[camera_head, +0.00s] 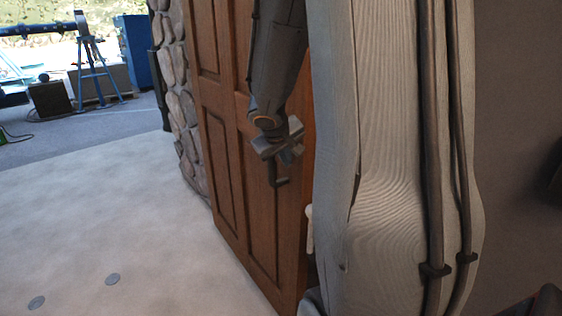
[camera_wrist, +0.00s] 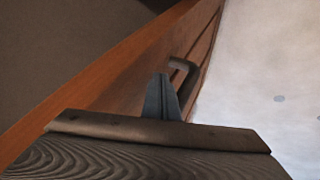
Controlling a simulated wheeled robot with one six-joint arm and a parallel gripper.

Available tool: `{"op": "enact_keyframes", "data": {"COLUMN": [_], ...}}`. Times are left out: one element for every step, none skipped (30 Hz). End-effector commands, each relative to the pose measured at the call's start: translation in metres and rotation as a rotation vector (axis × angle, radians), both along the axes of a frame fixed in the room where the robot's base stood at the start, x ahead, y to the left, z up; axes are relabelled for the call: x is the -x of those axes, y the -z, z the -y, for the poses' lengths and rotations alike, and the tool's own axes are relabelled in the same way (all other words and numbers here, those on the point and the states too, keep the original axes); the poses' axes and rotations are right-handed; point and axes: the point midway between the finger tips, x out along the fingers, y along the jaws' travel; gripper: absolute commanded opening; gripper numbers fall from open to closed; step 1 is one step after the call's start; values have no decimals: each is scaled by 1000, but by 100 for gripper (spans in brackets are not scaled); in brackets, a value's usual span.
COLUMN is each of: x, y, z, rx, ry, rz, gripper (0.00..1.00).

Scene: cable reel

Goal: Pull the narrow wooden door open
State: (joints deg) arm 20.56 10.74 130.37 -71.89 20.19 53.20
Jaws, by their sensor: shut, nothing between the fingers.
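The brown panelled wooden door (camera_head: 232,150) stands in the middle of the head view. Its dark bent handle (camera_head: 279,177) sits near the right edge of its face. My gripper (camera_head: 287,156) is at the handle, in front of the door face. In the wrist view, my gripper's fingers (camera_wrist: 161,98) are together and empty. The handle (camera_wrist: 184,70) shows just beyond their tips; I cannot tell if they touch. A long lighter strip of the door (camera_wrist: 100,83) runs diagonally there.
A rough stone pillar (camera_head: 182,110) borders the door on the left. The pale floor (camera_head: 120,230) at the left is clear, with small flat discs (camera_head: 112,279). Farther back stand a blue stand (camera_head: 92,65) and boxes. My pale arm link hides much of the right side.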

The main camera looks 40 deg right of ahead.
Motion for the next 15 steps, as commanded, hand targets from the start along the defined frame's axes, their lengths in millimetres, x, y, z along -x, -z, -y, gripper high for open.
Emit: {"op": "enact_keyframes", "data": {"x": [0, 0, 0, 0, 1, 1, 0, 0, 0, 0, 0, 0, -1, 0, -1], "y": [0, 0, 0, 0, 0, 0, 0, 0, 0, 0, 0, 1, 1, 1, 1], "z": [0, 1, 1, 1, 1, 1, 0, 0, -2, -4, -6, -11, -15, -19, -26], "rx": [0, 0, 0, 0, 0, 0, 0, 0, -1, -1, -1, 0, 0, -1, 0], "ry": [1, 2, 2, 3, 3, 3, 3, 3, 4, 4, 4, 3, 3, 4, 4], "rz": [0, 0, 0, 1, 1, 1, 1, 1, 1, 1, 2, 3, 3, 2, 3], "gripper": [0, 0, 0, 0, 0, 0, 0, 0, 0, 0, 0, 0, 0, 0, 0]}}
